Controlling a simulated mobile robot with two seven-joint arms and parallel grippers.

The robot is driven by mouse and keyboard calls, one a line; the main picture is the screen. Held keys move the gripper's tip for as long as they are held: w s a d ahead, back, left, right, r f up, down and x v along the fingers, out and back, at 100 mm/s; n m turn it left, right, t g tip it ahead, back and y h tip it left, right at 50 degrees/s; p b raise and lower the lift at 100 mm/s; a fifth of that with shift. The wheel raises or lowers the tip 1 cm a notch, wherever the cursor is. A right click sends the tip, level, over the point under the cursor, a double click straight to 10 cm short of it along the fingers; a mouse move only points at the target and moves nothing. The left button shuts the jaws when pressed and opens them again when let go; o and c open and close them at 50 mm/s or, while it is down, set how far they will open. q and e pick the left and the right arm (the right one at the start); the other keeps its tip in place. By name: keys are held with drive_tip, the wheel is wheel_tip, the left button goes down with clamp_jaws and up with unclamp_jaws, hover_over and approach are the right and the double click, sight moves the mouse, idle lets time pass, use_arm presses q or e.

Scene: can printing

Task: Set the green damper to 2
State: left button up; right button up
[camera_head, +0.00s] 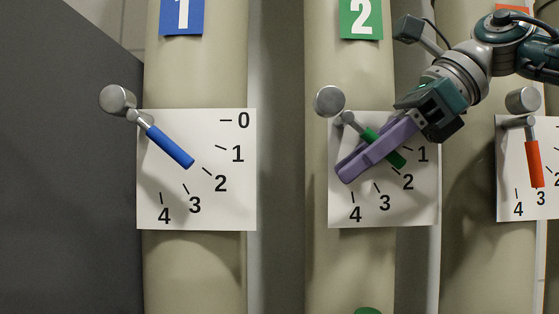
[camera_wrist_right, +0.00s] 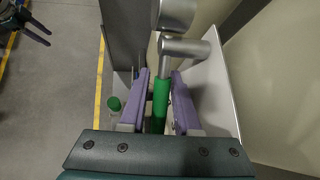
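The green damper handle (camera_head: 371,134) sits on the white scale plate (camera_head: 423,212) of pipe 2, slanting down to the right. Its free end lies close to the 2 mark, on the side towards 1. My right gripper (camera_head: 362,166) reaches across the handle from the upper right. In the right wrist view the green handle (camera_wrist_right: 161,98) stands between the two purple fingers, with narrow gaps showing on both sides, so the gripper looks open around it. My left gripper (camera_wrist_right: 48,37) shows small in the upper left of that view, its fingers apart and empty.
A blue damper handle (camera_head: 170,147) on pipe 1 stands to the left, pointing near 2. A red damper handle (camera_head: 534,163) stands to the right, pointing near 3. A grey panel (camera_head: 65,170) fills the far left.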

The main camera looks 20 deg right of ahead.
drive_tip(key=p+v, duration=0.3)
drive_tip(key=v, duration=0.7)
idle(0.3)
